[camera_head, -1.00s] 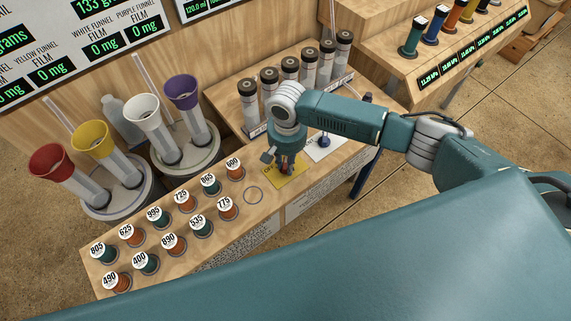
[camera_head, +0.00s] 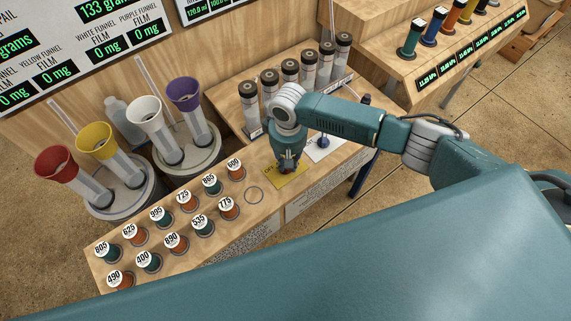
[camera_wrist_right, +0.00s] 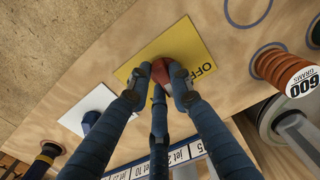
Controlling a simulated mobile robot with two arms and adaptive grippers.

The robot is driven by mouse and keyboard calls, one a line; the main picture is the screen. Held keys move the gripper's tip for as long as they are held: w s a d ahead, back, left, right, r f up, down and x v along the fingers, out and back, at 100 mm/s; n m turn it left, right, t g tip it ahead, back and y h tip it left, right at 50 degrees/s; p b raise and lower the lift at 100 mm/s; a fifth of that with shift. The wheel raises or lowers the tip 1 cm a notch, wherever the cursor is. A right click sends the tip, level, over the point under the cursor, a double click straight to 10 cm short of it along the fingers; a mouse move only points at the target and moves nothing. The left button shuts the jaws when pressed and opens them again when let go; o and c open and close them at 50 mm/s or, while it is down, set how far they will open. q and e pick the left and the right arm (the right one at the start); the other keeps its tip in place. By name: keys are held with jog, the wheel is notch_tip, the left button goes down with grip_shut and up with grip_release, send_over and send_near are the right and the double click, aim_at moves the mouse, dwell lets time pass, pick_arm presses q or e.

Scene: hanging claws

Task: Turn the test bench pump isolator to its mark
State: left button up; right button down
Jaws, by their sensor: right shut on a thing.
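The isolator is a red knob (camera_wrist_right: 159,72) on a yellow plate (camera_wrist_right: 183,38) with dark lettering, of which "OFF" can be read. The plate also shows in the head view (camera_head: 291,179), below my right gripper (camera_head: 288,166). My right gripper (camera_wrist_right: 162,78) points down and its fingers are closed around the red knob. The fingers cover much of the knob, so its pointing direction and the mark cannot be made out. My left gripper is not in view.
A white plate with a blue knob (camera_head: 325,141) sits next to the yellow plate. Several numbered spools (camera_head: 188,202) stand to the left. Capped vials (camera_head: 268,82) stand in a rack behind. Coloured funnels (camera_head: 96,138) stand at the far left.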

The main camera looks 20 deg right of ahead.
jog(key=n, duration=0.4)
jog(key=shift+w+d, duration=0.1)
jog(key=shift+n, duration=0.3)
jog(key=n, duration=0.4)
jog(key=shift+w+n, duration=0.15)
jog(key=shift+n, duration=0.15)
jog(key=c, duration=2)
grip_release()
jog(key=shift+n, duration=0.4)
jog(key=o, duration=0.7)
jog(key=shift+o, duration=0.2)
